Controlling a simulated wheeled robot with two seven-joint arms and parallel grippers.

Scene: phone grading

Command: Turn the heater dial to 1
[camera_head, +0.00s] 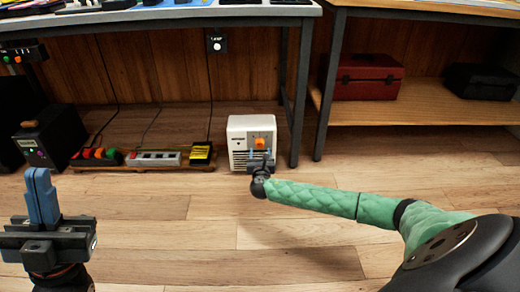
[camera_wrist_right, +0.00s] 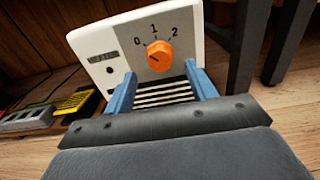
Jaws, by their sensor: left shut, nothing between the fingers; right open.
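The white heater (camera_head: 238,128) stands on the floor under the workbench. Its orange dial (camera_head: 259,143) is on the front; in the right wrist view the dial (camera_wrist_right: 159,53) sits below the marks 0, 1 and 2. I cannot clearly tell which mark it points at. My right gripper (camera_head: 260,155) is in front of the heater, open; in the wrist view its blue fingers (camera_wrist_right: 161,76) stand apart, below and either side of the dial, not visibly touching it. My left gripper (camera_head: 40,182) is shut and empty, at the left, far from the heater.
A power strip (camera_head: 153,159) and a yellow-black box (camera_head: 201,153) lie left of the heater. A dark bench leg (camera_head: 300,95) stands close on its right. A red toolbox (camera_head: 368,80) sits on a shelf. The floor in front is clear.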

